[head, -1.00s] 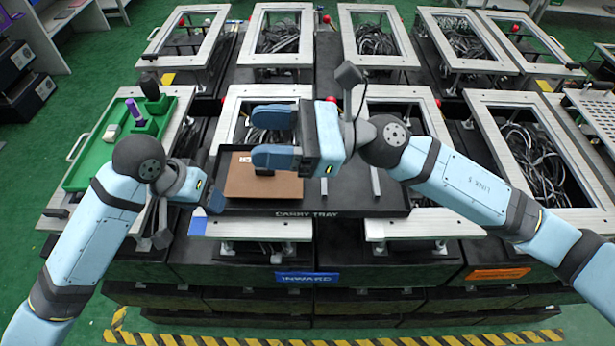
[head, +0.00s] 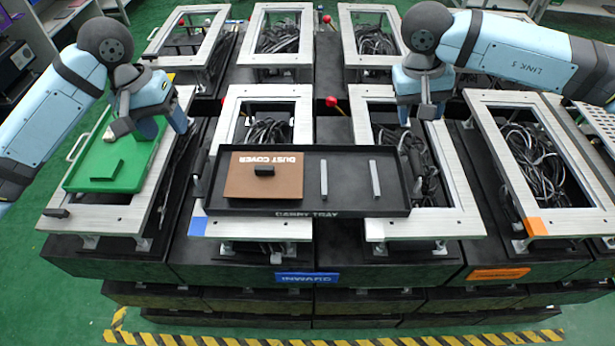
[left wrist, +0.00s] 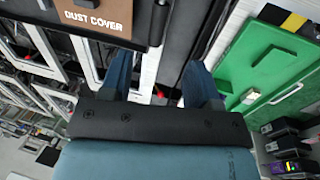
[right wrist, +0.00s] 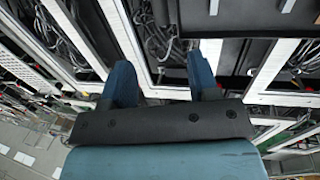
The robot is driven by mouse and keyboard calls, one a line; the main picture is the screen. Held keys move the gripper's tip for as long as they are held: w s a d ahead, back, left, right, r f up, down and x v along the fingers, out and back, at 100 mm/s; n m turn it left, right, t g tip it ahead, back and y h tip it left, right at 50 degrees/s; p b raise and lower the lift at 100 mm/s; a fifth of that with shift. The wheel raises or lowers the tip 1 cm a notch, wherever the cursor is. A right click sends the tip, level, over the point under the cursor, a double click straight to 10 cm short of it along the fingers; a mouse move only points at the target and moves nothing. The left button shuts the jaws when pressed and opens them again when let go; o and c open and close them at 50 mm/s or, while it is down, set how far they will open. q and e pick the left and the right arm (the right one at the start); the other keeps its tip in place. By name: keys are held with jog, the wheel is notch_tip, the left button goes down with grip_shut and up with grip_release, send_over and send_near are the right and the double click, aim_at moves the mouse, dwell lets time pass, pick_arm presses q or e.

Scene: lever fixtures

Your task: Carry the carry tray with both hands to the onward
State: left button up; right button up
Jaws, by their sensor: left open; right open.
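The black carry tray (head: 349,182) lies across two grey frames in the middle of the head view, with a dark handle at each end. In it are a brown dust cover (head: 245,186) with a black grip, and two pale bars (head: 375,179). The cover also shows in the left wrist view (left wrist: 92,14). My left gripper (head: 163,124) is open and empty, up and left of the tray, over the green tray's side. My right gripper (head: 423,112) is open and empty, above the frame beyond the tray's right end. The orange label (head: 499,273) is too small to read.
A blue INWARD label (head: 308,278) is on the front below the tray. A green tray (head: 125,165) lies on the left frame. A red-knobbed lever (head: 331,101) stands behind the carry tray. Open frames with cables (head: 530,155) lie right and behind.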

aim_at(195, 167)
jog(key=shift+f, duration=0.1)
pick_arm(q)
jog(key=d+f, duration=0.1)
jog(key=f, duration=0.8)
jog(key=d+f, duration=0.1)
jog(key=f, duration=0.3)
jog(key=shift+s+d+f, duration=0.1)
jog(key=shift+d+f, duration=0.15)
jog(key=shift+d, duration=0.1)
pick_arm(e)
jog(key=d+f, duration=0.1)
jog(key=f, duration=0.8)
jog(key=d+f, duration=0.1)
jog(key=f, duration=0.3)
jog(key=shift+s+d+f, duration=0.1)
jog(key=shift+d+f, duration=0.1)
jog(key=shift+d, duration=0.1)
pick_arm(q)
grip_shut()
pick_arm(e)
grip_shut()
